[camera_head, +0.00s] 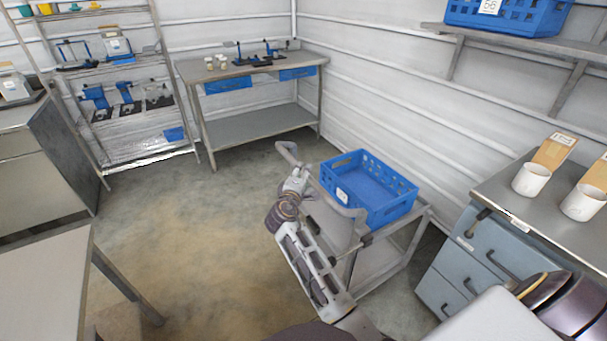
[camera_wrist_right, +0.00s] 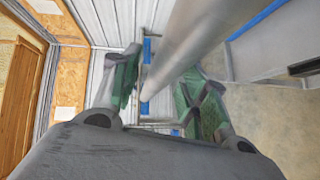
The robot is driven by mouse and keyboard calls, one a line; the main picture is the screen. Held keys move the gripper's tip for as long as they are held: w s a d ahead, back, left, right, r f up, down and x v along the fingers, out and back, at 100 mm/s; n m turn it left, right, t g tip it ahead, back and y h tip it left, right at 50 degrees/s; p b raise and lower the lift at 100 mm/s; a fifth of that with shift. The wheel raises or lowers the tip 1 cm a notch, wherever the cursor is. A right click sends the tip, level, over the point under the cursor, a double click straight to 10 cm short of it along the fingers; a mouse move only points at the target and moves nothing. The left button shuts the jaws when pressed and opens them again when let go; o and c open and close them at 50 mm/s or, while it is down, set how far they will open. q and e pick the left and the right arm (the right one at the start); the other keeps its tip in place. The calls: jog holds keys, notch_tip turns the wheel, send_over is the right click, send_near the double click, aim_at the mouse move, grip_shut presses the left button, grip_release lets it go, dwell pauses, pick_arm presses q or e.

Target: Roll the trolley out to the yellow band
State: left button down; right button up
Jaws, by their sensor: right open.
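The trolley (camera_head: 386,262) is a grey metal cart to the right of centre in the head view, with a raised tubular handle (camera_head: 288,150) on its left side. A blue slotted crate (camera_head: 368,190) sits on its top. My right gripper (camera_head: 298,178) is at the handle. In the right wrist view its green-padded fingers (camera_wrist_right: 160,92) are open, with the grey handle bar (camera_wrist_right: 200,45) running between them; I cannot tell whether they touch it. My left gripper is out of view. No distinct yellow band can be made out on the floor.
A grey drawer cabinet (camera_head: 475,262) with white cups stands close to the trolley's right. The corrugated wall is behind it. A workbench (camera_head: 255,128) and shelf rack (camera_head: 125,75) stand at the back. A table (camera_head: 45,290) is at lower left. The floor (camera_head: 190,250) between is clear.

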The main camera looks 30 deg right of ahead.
jog(key=v, duration=0.6)
jog(key=shift+a+f, duration=0.25)
jog(key=shift+f, duration=0.2)
jog(key=shift+r, duration=0.15)
notch_tip(320, 180, up, 15)
jog(key=p, duration=1.4)
jog(key=shift+d, duration=0.25)
jog(key=shift+r+p, duration=0.35)
jog(key=shift+p, duration=0.2)
